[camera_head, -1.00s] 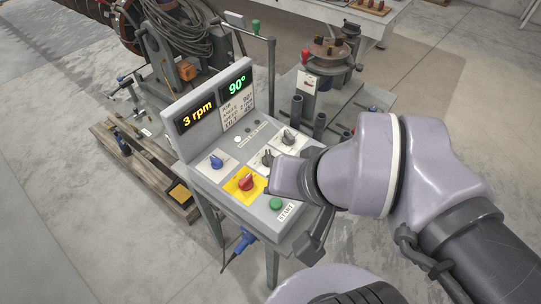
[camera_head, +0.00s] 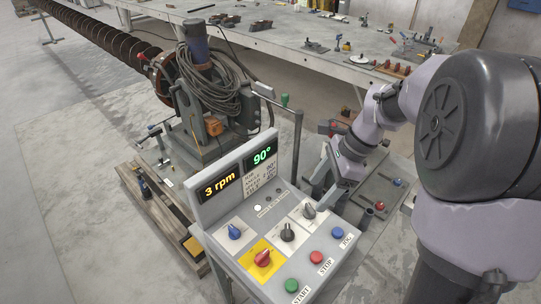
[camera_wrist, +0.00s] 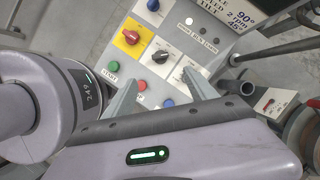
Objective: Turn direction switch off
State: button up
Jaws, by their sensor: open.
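The grey control box (camera_head: 240,262) has several rotary switches on its sloped top. A black knob (camera_head: 287,232) sits mid-panel on a white plate, with a grey-black knob (camera_head: 309,211) to its upper right. The labels are too small to read, so I cannot tell which is the direction switch. The black knob (camera_wrist: 160,56) and grey-black knob (camera_wrist: 189,73) also show in the wrist view. My gripper (camera_wrist: 159,76) is open and empty there, its fingers spread on either side of the line to these knobs. In the head view it is beyond the box's right side, apart from the knobs.
A blue knob (camera_head: 234,231) and a red knob (camera_head: 262,257) on a yellow plate are nearby. Green START (camera_head: 291,285), red STOP (camera_head: 317,257) and blue JOG (camera_head: 337,232) buttons line the front edge. The display (camera_head: 222,187) rises behind. A post stands behind the box.

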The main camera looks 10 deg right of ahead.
aim_at(288, 230)
jog(key=b+x, duration=0.7)
jog(key=x, duration=1.1)
jog(key=shift+d+f, duration=0.1)
